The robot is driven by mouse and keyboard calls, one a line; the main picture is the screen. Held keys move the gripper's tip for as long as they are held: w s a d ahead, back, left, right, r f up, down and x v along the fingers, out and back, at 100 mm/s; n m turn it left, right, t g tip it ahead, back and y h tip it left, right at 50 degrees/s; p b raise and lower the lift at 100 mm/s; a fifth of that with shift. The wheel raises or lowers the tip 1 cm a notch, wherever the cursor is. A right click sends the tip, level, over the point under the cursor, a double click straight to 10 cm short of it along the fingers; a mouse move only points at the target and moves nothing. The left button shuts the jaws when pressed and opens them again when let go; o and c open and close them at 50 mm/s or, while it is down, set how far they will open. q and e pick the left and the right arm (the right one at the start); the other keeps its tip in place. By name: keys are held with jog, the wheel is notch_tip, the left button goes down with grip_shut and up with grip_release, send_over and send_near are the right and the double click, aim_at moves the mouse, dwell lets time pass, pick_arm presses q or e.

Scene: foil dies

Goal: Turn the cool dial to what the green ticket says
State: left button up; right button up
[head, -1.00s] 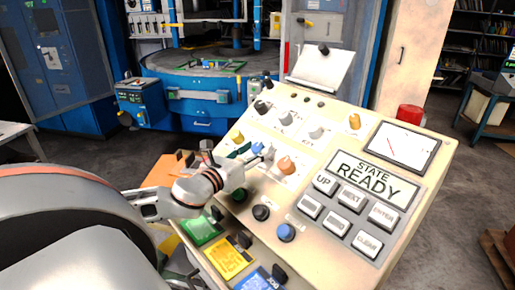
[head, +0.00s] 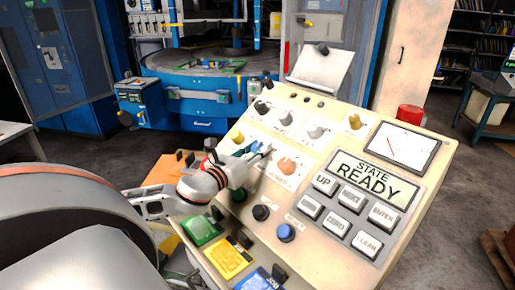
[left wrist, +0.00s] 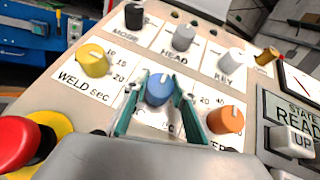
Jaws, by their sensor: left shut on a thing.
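The blue dial (left wrist: 160,88) sits on the sloping panel between the yellow and orange dials. Its label is mostly hidden by my gripper, so I cannot read the name or setting. The fingers of my left gripper (left wrist: 158,104) are shut on the blue dial, one on each side. In the head view my left gripper (head: 256,151) reaches it from the lower left. The green ticket (head: 202,230) lies in a slot at the panel's front left edge; its writing is too small to read. My right gripper is not in view.
A yellow dial (left wrist: 93,62) stands left of the blue one and an orange dial (left wrist: 225,120) close on its right. A red button (left wrist: 18,142) is at the near left. Yellow (head: 230,257) and blue (head: 262,281) tickets lie near the green one. The screen reads STATE READY (head: 370,178).

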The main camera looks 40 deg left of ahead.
pick_arm(q)
jog(key=shift+r, duration=0.15)
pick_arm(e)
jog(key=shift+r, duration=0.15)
pick_arm(q)
jog(key=shift+d+n+y+p, duration=0.1)
jog(key=shift+n+y+p, duration=0.5)
jog(key=shift+n+y, duration=0.25)
jog(key=n+g+y, duration=0.1)
jog(key=n+y, duration=0.1)
jog(key=n, duration=0.1)
jog(key=shift+g, duration=0.3)
jog(key=shift+n+g+y, duration=0.6)
jog(key=shift+n+y, duration=0.25)
jog(key=shift+n, duration=0.2)
jog(key=shift+n+g+y, duration=1.1)
jog(key=shift+n+g, duration=0.3)
jog(key=shift+n, duration=0.5)
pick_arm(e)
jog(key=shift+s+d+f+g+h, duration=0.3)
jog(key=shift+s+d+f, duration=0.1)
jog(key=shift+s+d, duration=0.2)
pick_arm(q)
jog(key=shift+n+g, duration=0.3)
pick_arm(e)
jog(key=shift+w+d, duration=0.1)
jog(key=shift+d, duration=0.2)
